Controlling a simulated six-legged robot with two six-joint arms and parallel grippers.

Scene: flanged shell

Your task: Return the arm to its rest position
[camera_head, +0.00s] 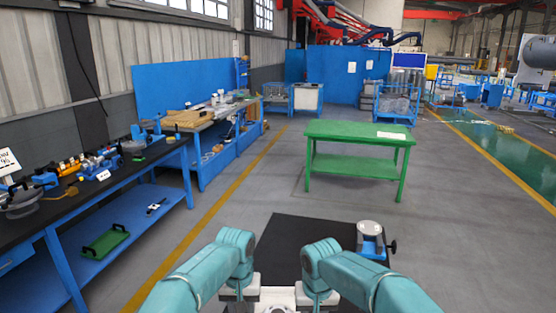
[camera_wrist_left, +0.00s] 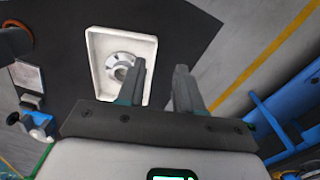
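My left arm (camera_head: 205,270) and right arm (camera_head: 365,275) are teal and bent low over a dark mat at the bottom of the head view. In the left wrist view my left gripper (camera_wrist_left: 160,70) is open, its two dark fingers apart with nothing between them. Just left of the fingers lies a white rectangular tray (camera_wrist_left: 95,80). A round pale flanged part (camera_wrist_left: 121,66) with a centre hole lies in it, partly hidden by a finger. The right gripper's fingers are hidden in the head view, so I cannot see whether it holds anything.
A blue fixture (camera_head: 371,245) with a round pale top stands at the mat's right edge. A green table (camera_head: 360,132) stands ahead on open grey floor. A black-topped blue workbench (camera_head: 120,180) with tools runs along the left. A green tray (camera_head: 105,242) lies on its lower shelf.

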